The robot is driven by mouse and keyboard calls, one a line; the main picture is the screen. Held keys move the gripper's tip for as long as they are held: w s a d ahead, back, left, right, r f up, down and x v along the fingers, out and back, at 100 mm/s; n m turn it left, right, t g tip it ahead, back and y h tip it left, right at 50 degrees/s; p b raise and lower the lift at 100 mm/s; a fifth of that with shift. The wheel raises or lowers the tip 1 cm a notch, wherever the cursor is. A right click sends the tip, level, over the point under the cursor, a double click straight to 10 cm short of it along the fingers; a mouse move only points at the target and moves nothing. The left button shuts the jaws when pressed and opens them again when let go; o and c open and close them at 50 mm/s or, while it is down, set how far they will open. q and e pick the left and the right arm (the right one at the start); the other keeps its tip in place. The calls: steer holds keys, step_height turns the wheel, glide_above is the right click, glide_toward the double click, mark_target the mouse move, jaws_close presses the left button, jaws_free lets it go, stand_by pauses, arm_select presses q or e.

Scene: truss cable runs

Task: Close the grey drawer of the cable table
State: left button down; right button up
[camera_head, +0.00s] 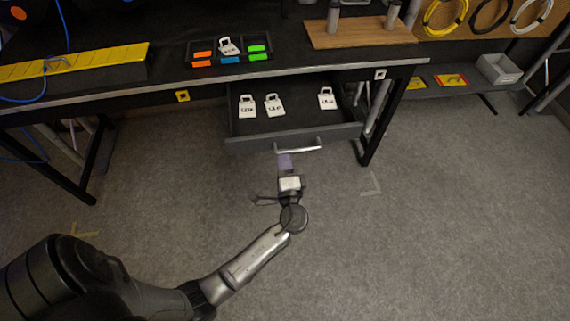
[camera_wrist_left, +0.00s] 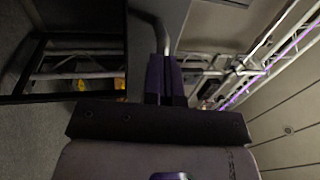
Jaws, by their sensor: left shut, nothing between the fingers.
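The grey drawer (camera_head: 245,143) of the cable table (camera_head: 300,67) stands pulled out under the tabletop. Its silver bar handle (camera_head: 298,149) is on the front panel. Three white tags (camera_head: 273,105) lie inside. My left gripper (camera_head: 284,160) is shut and empty, just in front of the drawer front by the left part of the handle. In the left wrist view the shut fingers (camera_wrist_left: 166,80) point toward the handle bar (camera_wrist_left: 160,34), very close to it. Whether they touch it I cannot tell. My right gripper is not in view.
On the tabletop are a yellow cable ramp (camera_head: 75,63), a black tray (camera_head: 230,55) with coloured pieces and a wooden board (camera_head: 350,34). Table legs (camera_head: 378,125) flank the drawer. A lower shelf (camera_head: 440,80) is at the right. The floor (camera_head: 430,220) in front is clear.

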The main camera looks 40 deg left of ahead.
arm_select(q)
steer(key=b, duration=0.9)
glide_toward(272, 101)
steer(key=x, duration=0.4)
steer(key=r+x, duration=0.1)
steer(key=x, duration=0.4)
steer(key=shift+r, duration=0.25)
steer(key=shift+w+a, duration=0.25)
steer(key=shift+a, duration=0.1)
steer(key=shift+f, duration=0.1)
